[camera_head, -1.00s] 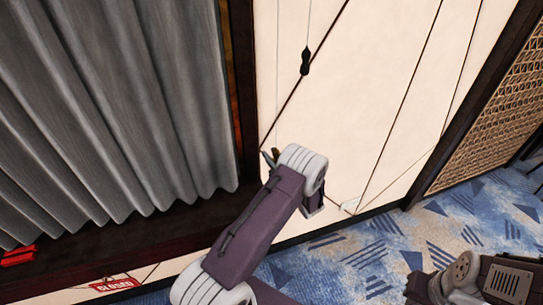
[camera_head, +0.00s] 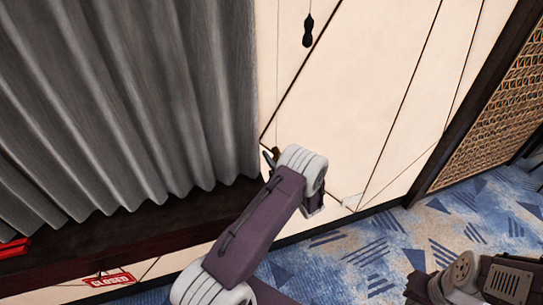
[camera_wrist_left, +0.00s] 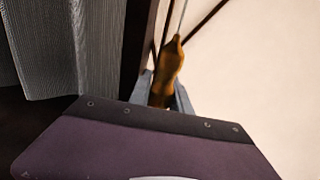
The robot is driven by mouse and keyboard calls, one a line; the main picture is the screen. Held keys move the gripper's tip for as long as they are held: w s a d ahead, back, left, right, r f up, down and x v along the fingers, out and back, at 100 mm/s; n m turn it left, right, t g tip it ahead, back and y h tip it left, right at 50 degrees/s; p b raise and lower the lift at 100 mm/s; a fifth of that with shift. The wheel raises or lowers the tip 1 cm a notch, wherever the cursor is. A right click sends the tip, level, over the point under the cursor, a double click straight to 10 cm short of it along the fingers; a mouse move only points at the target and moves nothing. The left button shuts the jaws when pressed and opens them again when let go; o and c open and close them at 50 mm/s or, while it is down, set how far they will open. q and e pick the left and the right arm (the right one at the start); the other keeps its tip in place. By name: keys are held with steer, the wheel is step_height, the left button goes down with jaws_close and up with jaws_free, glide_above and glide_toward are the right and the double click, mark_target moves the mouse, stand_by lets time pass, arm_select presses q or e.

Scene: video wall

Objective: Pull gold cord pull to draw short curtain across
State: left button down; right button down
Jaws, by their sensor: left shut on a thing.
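The gold cord pull (camera_wrist_left: 172,62) hangs on a thin cord (camera_wrist_left: 182,18) in the left wrist view. In the head view it is a small brownish spot (camera_head: 276,151), mostly hidden by my left gripper (camera_head: 270,156). The gripper is shut on it; its grey fingers (camera_wrist_left: 164,92) sit on both sides of the pull's lower part. The grey short curtain (camera_head: 130,100) hangs in folds on the left, its right edge near the cord. Its edge also shows in the wrist view (camera_wrist_left: 48,50). My right gripper is out of view.
A black pull (camera_head: 308,32) hangs on another cord, above and right of my gripper. A cream panelled wall (camera_head: 370,100) stands behind, with a woven lattice panel (camera_head: 495,125) at right. A red CLOSED sign (camera_head: 108,279) sits below the dark sill (camera_head: 130,233). Blue carpet (camera_head: 380,260) is open floor.

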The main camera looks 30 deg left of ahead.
arm_select(q)
steer(key=c, duration=1.4)
jaws_free()
steer(key=shift+s+f, duration=0.1)
steer(key=shift+f, duration=0.3)
steer(key=shift+c, duration=0.2)
steer(key=shift+o, duration=1.3)
steer(key=shift+r, duration=0.1)
steer(key=b+v, duration=0.2)
steer(key=v, duration=0.7)
steer(key=shift+r, duration=0.1)
